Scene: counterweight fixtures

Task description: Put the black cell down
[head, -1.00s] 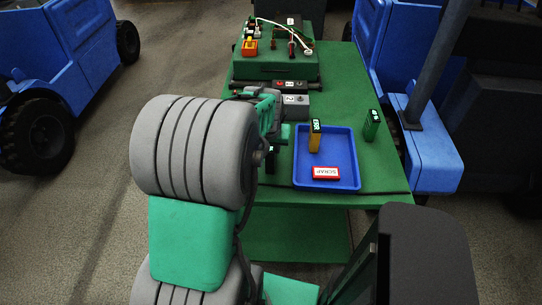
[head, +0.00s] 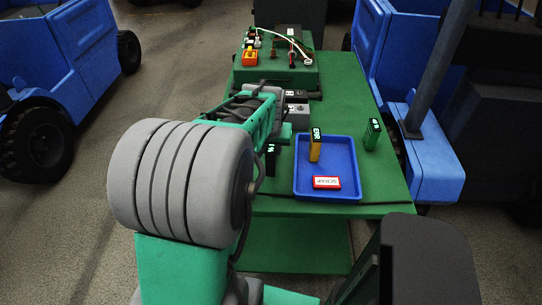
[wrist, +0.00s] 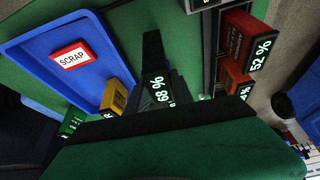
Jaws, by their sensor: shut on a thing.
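The black cell (wrist: 159,92) shows its lit "68 %" face in the wrist view, between the dark fingers of my gripper (wrist: 160,72). My gripper is shut on it. In the head view, the black cell (head: 271,160) hangs below my gripper (head: 272,143), left of the blue tray, over the green table (head: 385,185). My arm hides part of it. I cannot tell whether its lower end touches the table.
The blue tray (head: 327,193) holds an upright yellow cell (head: 315,146) and a red-edged SCRAP label (head: 327,182). A green cell (head: 371,135) stands right of it. A grey box (head: 297,113) is behind.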

